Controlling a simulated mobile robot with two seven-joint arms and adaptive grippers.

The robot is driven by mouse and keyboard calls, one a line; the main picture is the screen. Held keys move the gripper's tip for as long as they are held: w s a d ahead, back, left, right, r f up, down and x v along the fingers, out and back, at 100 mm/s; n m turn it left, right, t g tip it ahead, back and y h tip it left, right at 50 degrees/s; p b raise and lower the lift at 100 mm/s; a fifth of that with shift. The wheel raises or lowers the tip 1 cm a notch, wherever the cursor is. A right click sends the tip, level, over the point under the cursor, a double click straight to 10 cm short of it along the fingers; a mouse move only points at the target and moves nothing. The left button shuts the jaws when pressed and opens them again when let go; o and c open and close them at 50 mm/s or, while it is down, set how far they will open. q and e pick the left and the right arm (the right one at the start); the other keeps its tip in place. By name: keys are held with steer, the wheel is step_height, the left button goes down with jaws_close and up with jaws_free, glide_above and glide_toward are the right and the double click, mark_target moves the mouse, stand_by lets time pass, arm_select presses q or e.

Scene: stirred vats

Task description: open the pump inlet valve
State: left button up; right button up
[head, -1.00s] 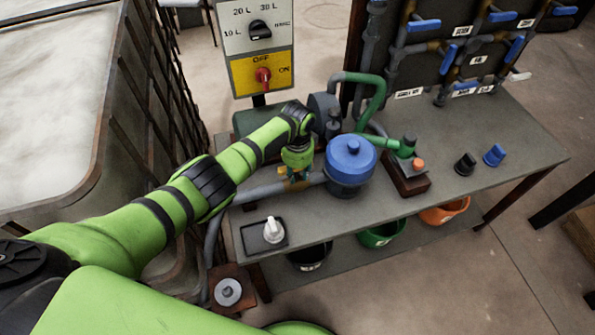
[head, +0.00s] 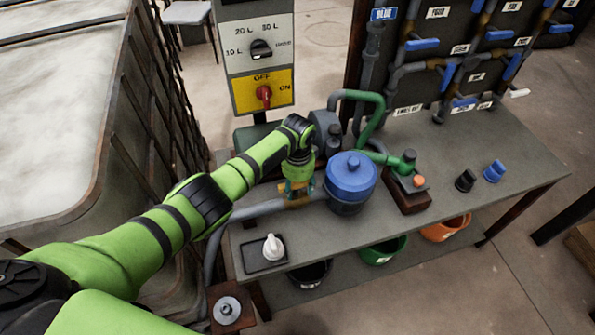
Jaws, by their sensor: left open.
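My left gripper (head: 297,186) points down over the grey inlet pipe (head: 256,209), directly left of the blue-lidded pot (head: 350,177). The brass-coloured valve (head: 298,202) in that pipe sits right under and behind the fingers. The gripper covers most of the valve, so its handle position and any contact cannot be made out. The gripper is open. The grey pump (head: 323,123) stands behind, with green hose (head: 376,112) leading off to the right. My right gripper is not in view.
A control panel with a black dial (head: 261,49) and red switch (head: 264,96) stands behind the arm. A white knob on a tray (head: 273,247) is at the bench's front left. Black and blue caps (head: 494,171) lie right. The bench's right side is mostly clear.

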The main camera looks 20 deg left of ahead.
mark_target(297, 184)
arm_select(q)
step_height(297, 184, up, 10)
steer(key=shift+a+r, duration=0.1)
steer(key=shift+r, duration=0.05)
steer(key=shift+s, duration=0.1)
stand_by(0.5)
